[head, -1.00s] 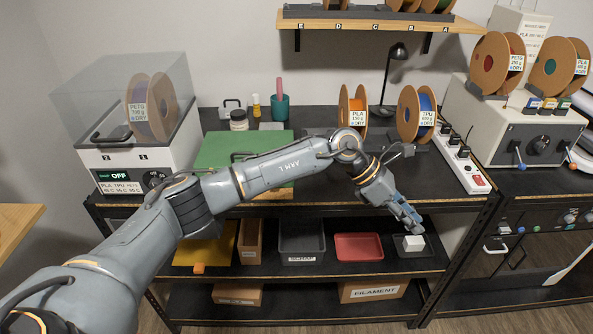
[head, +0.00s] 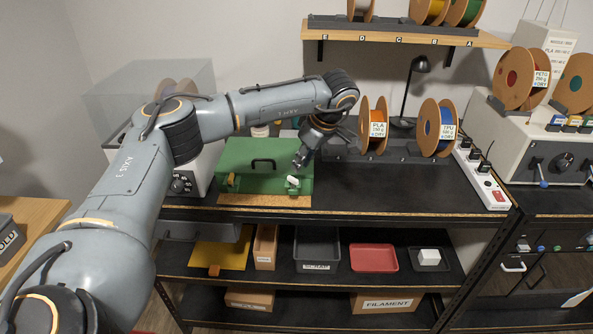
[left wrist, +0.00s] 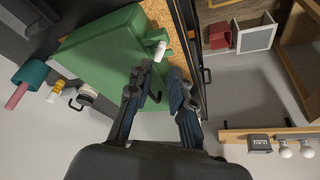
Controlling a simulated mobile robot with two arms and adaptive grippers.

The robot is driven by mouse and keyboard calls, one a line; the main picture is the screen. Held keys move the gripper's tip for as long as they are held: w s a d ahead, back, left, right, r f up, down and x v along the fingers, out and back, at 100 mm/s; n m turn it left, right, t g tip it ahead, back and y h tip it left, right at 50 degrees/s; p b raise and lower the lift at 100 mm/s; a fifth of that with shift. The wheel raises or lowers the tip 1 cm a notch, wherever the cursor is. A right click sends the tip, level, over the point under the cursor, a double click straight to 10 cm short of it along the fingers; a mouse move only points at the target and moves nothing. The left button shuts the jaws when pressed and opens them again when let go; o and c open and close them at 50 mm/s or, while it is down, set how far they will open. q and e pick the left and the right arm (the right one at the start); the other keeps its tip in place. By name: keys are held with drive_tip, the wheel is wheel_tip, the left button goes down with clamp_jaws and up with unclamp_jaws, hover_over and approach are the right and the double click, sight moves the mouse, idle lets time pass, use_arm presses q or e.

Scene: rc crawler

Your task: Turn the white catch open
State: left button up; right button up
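A green case (head: 262,156) with a dark handle (head: 263,162) lies at the back left of the black bench. The white catch (head: 293,181) is at the right part of its front; it also shows in the left wrist view (left wrist: 160,50). My left gripper (head: 299,162) hangs just above and behind the catch in the head view. In the left wrist view, its two fingers (left wrist: 158,76) are apart with nothing between them, and the catch is just beyond the fingertips. I see a gap between gripper and catch. My right gripper is in neither view.
A filament spool marked PLA (head: 374,126) and one marked TPU (head: 437,128) stand right of the case. A power strip (head: 481,176) lies at the bench's right end. A dryer with a clear lid (head: 125,95) is behind my left arm.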

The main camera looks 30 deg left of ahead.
sight(294, 178)
use_arm(q)
drive_tip(key=p+x, duration=0.1)
drive_tip(key=x, duration=0.5)
drive_tip(key=shift+f, duration=0.1)
drive_tip(key=shift+c, duration=0.4)
clamp_jaws()
